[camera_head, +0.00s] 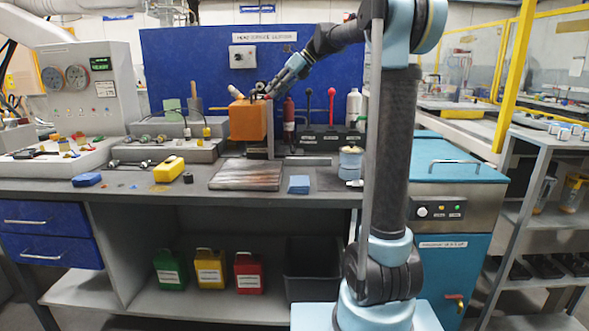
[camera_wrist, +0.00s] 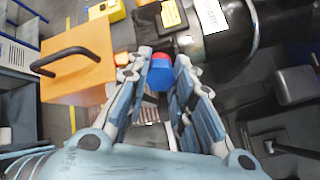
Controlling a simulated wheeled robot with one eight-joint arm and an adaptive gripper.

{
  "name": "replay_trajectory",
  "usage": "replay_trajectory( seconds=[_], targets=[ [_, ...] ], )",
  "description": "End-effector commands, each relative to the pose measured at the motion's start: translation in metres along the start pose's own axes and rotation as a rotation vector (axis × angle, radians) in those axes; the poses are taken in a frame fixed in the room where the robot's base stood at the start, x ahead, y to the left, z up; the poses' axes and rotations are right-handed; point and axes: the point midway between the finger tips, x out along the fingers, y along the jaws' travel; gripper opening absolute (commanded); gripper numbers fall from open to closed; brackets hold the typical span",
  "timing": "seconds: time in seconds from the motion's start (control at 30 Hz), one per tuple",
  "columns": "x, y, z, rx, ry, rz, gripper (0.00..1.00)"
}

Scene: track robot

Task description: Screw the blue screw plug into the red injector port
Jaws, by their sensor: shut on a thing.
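My gripper (camera_wrist: 163,66) is shut on the blue screw plug (camera_wrist: 160,79), which sits between its two fingertips in the wrist view. A red round part (camera_wrist: 161,57), which looks like the red injector port, shows directly against the plug's far side. I cannot tell whether the two are engaged or only lined up. In the head view my gripper (camera_head: 264,92) is small, at the upper right edge of the orange box (camera_head: 247,121). The plug and the port cannot be made out clearly there.
The orange box with a black handle stands close left of my gripper in the wrist view (camera_wrist: 78,72). A dark labelled cylinder (camera_wrist: 218,25) lies close on the right. A red bottle-like cylinder (camera_head: 289,115) and a yellow case (camera_head: 168,169) are on the workbench (camera_head: 330,192).

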Motion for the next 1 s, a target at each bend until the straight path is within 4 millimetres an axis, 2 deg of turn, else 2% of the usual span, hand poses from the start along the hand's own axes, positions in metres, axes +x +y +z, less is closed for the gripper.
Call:
replay_trajectory(
  seconds=[0.7,1.0],
  targets=[
    [0.0012,0.0003,-0.0016,0.725,0.001,0.000,0.00],
    [0.0007,0.0000,-0.0020,0.787,0.001,0.000,0.00]
  ],
)
